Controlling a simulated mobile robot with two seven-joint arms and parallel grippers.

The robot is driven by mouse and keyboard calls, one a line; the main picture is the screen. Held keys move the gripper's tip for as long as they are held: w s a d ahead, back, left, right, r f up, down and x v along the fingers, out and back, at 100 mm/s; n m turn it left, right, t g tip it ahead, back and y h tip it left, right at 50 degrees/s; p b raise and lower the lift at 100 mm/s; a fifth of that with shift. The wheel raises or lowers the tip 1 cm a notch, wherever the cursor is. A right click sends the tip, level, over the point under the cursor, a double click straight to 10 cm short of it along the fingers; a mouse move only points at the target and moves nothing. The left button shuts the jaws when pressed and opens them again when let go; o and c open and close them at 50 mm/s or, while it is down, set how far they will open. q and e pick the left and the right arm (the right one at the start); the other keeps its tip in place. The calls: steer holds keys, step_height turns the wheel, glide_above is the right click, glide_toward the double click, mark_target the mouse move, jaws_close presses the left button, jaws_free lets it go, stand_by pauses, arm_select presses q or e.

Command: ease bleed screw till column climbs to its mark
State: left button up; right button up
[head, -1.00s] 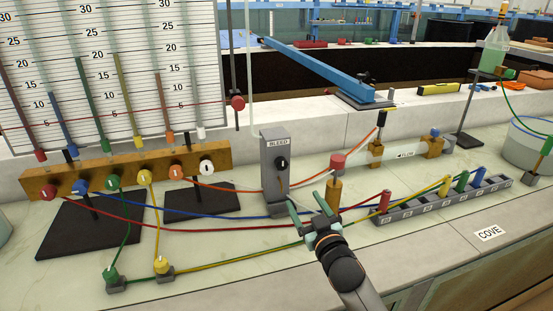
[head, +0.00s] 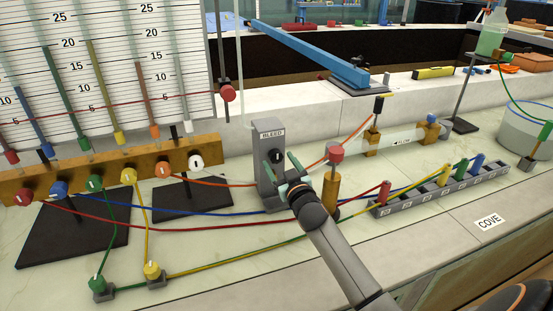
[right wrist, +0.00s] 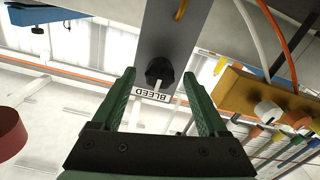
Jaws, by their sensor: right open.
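The grey bleed block (head: 266,180), labelled BLEED, stands upright on the bench. Its round black screw (head: 277,156) is on the front face; it also shows in the right wrist view (right wrist: 160,70). My right gripper (head: 286,163) is open at the block's front. In the right wrist view its green fingers (right wrist: 159,76) appear on either side of the screw, with gaps showing. The gauge board (head: 110,85) carries several coloured columns at different heights, including a tall green column (head: 62,95) and an orange one (head: 146,95). A thin red line crosses it, with a red knob (head: 228,93) at right. My left gripper is out of view.
A wooden manifold (head: 110,170) with numbered ports stands left of the block. Coloured hoses cross the bench. A grey rack (head: 440,190) lies farther right. The front bench is mostly clear.

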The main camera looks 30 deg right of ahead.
steer(key=shift+x, duration=1.45)
jaws_close()
